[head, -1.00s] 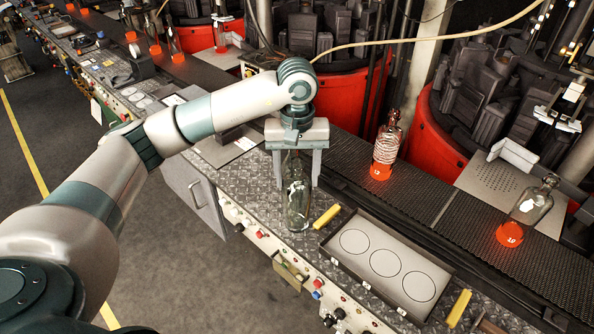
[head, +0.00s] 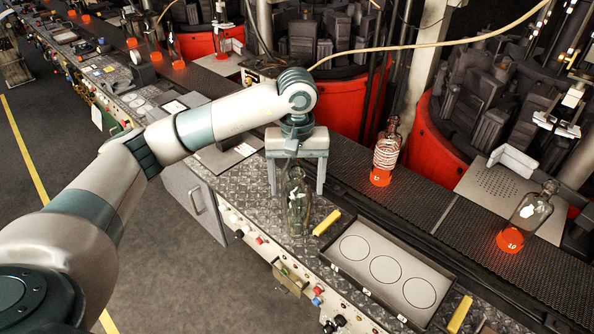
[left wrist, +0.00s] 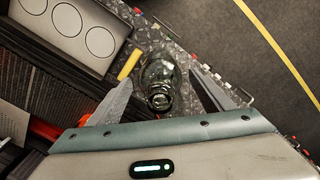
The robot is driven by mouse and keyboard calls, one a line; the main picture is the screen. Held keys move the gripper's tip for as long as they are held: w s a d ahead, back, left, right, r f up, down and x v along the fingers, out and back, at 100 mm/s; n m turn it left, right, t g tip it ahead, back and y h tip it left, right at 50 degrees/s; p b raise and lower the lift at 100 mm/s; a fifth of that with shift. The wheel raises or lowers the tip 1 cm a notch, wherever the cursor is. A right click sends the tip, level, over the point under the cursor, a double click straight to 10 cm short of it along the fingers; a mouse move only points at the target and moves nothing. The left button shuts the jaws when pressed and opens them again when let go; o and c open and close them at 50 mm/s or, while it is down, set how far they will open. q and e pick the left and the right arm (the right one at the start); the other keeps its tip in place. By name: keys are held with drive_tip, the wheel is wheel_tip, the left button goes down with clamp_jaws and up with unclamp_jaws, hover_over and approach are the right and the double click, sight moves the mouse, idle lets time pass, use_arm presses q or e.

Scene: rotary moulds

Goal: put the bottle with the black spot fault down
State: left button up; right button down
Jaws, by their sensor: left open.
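A clear glass bottle (head: 298,208) stands upright on the diamond-plate bench top (head: 238,180), left of the tray with three circles. No black spot can be made out on it at this size. My left gripper (head: 296,187) is open, its two fingers apart, just behind and above the bottle. In the left wrist view the bottle (left wrist: 160,78) shows between the spread fingers, with a gap on each side. My right gripper is not in view.
A tray (head: 384,264) with three empty circles lies between two yellow bars (head: 326,223). The dark conveyor (head: 452,222) behind carries a wire-wrapped bottle (head: 386,153) and another glass bottle (head: 529,217), both with glowing orange bases. Knobs line the bench's front edge.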

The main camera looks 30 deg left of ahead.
use_arm(q)
drive_tip(key=shift+r, duration=0.25)
wheel_tip(320, 180, up, 10)
drive_tip(key=b, duration=0.4)
drive_tip(key=shift+r, duration=0.85)
